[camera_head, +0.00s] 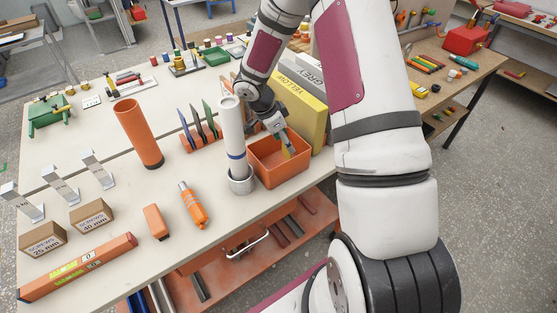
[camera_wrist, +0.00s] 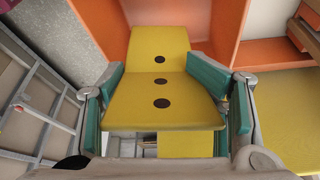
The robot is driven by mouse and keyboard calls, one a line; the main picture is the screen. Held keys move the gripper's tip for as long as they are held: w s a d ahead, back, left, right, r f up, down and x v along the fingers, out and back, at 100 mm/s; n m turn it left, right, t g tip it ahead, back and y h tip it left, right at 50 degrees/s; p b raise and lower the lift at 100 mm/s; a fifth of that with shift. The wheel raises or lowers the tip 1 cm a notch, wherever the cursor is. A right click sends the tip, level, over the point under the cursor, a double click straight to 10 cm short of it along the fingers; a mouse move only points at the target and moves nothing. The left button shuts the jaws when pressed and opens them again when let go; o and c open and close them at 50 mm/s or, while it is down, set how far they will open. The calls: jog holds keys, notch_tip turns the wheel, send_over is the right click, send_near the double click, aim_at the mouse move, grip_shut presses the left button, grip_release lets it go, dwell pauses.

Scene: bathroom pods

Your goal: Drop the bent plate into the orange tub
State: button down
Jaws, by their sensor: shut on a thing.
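My gripper (camera_head: 284,138) is shut on the bent plate, low over the orange tub. In the wrist view the bent plate (camera_wrist: 150,104) is yellow with several dark holes in a row and a crease across it. The teal finger pads grip it at its left and right edges. In the head view only a small yellow part of the plate (camera_head: 290,151) shows below the fingers, within the tub's outline. The orange tub (camera_head: 291,177) is open-topped and stands near the bench's front edge. Its orange wall also shows in the wrist view (camera_wrist: 270,52).
A white cylinder in a grey holder (camera_head: 241,184) stands just left of the tub. A yellow box (camera_head: 306,117) and a grey box stand behind and right of it. A rack of dark plates (camera_head: 199,135) and an orange tube (camera_head: 138,133) are further left.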

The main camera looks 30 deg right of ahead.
jog(key=shift+c, duration=1.8)
grip_release()
notch_tip(320, 180, up, 10)
jog(key=shift+r, duration=0.1)
